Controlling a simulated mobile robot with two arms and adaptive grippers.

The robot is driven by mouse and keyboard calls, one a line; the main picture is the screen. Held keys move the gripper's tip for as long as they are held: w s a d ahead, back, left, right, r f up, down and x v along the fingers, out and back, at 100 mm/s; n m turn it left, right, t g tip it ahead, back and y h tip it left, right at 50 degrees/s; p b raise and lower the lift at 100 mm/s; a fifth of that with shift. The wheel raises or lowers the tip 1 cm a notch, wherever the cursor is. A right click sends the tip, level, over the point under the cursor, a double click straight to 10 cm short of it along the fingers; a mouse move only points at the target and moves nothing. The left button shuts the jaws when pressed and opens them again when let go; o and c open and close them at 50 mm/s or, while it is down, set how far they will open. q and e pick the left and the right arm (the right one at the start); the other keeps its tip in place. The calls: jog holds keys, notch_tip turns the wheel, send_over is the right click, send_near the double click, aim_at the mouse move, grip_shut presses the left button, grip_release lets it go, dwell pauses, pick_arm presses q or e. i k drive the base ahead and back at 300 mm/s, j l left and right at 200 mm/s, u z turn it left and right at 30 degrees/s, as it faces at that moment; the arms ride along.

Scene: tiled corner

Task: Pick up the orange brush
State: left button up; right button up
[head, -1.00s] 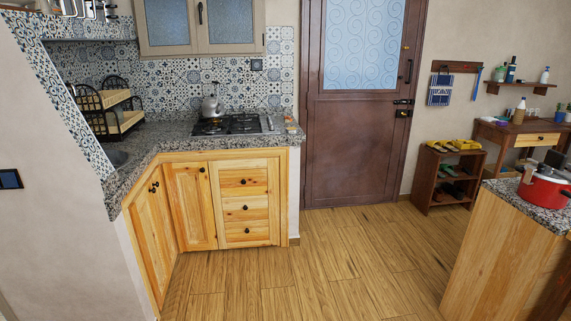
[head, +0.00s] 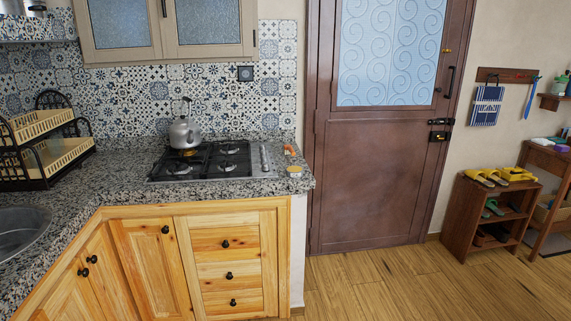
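A small orange object (head: 290,150) lies on the granite counter, right of the stove and close to the counter's right end by the wall. It may be the orange brush, but it is too small to make out its shape. Neither of my grippers is in view.
The granite counter (head: 227,188) carries a gas stove (head: 215,161) with a kettle (head: 185,131), a dish rack (head: 50,150) and a sink (head: 20,230). A small yellowish round item (head: 295,170) sits at the counter's end. A shoe rack (head: 480,205) stands right of the door (head: 375,180). The floor before the door is clear.

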aim_at(288, 149)
jog(key=i, duration=1.05)
jog(key=i+l+u, duration=0.1)
jog(key=i, duration=0.9)
